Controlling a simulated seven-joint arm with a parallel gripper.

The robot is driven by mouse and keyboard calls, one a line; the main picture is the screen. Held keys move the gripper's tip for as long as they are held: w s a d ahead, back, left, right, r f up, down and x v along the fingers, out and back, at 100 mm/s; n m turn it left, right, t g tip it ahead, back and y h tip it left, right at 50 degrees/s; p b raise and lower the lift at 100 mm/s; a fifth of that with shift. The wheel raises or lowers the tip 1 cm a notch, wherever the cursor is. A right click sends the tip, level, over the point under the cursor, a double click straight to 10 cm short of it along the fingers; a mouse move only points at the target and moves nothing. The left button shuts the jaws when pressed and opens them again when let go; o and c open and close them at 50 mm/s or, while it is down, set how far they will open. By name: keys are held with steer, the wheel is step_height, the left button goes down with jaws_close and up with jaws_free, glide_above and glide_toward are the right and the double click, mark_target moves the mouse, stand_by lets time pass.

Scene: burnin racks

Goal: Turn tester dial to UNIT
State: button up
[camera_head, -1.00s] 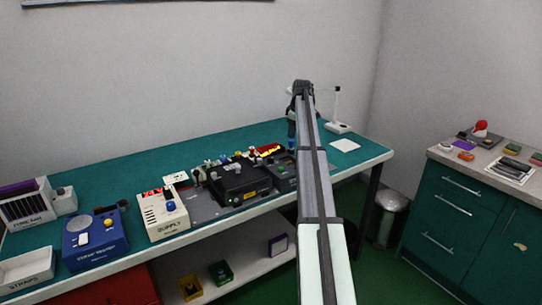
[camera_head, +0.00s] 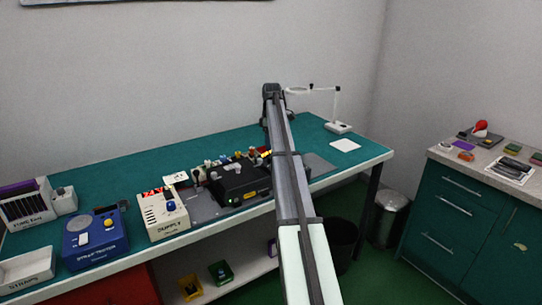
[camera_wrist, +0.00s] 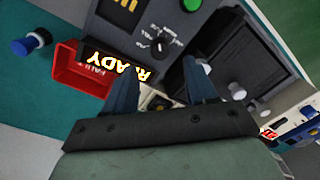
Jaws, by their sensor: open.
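The tester (camera_wrist: 130,28) shows in the wrist view as a dark grey panel with a screen, a green button (camera_wrist: 191,4) and a lit READY display (camera_wrist: 115,63). Its black dial (camera_wrist: 163,46) has small white labels around it, too small and tilted to read surely; I cannot tell which one it points to. My gripper (camera_wrist: 163,90) is open and empty, its two dark blue fingers below the dial in the picture and apart from it. In the head view my arm hides the gripper and most of the tester.
A red FAULT bin (camera_wrist: 80,70) and a blue knob (camera_wrist: 22,46) lie left of the tester in the wrist view. A black fixture (camera_head: 240,180), SUPPLY box (camera_head: 163,215) and blue strap tester (camera_head: 95,238) stand left on the bench. A magnifier lamp (camera_head: 337,110) stands behind, right.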

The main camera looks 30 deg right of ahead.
steer(key=shift+s+a+f, duration=0.1)
steer(key=shift+f, duration=3.05)
jaws_close()
